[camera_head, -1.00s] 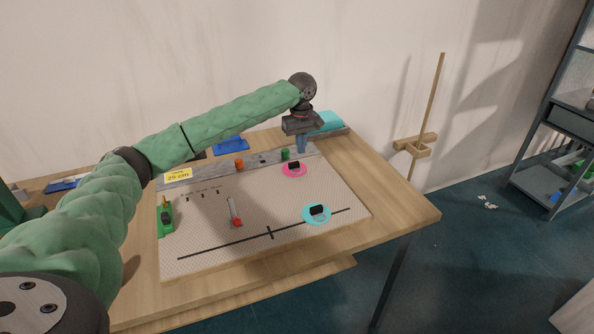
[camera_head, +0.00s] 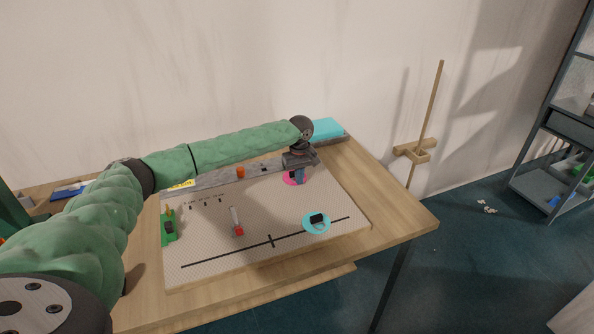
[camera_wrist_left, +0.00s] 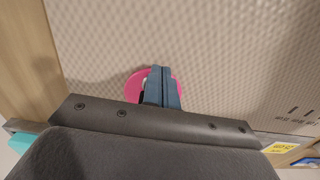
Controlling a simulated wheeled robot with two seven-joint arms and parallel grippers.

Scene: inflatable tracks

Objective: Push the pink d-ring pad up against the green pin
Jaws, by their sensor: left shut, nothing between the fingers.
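The pink d-ring pad (camera_head: 287,181) lies on the textured mat near its back right part. It also shows in the left wrist view (camera_wrist_left: 133,90), partly covered by my fingers. My left gripper (camera_head: 299,181) is shut and empty, pointing down at the pad, with its blue fingers overlapping it in both views. In the left wrist view the closed fingertips (camera_wrist_left: 161,70) are over the pad's middle; I cannot tell whether they touch it. My right gripper is not in view.
A cyan pad (camera_head: 316,223) lies near the black line on the mat (camera_head: 215,275). A red-ended slider (camera_head: 237,229) and a green tool (camera_head: 168,228) are further left. An orange pin (camera_head: 241,171) stands by the grey back strip. A cyan block (camera_head: 327,128) sits at the back right.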

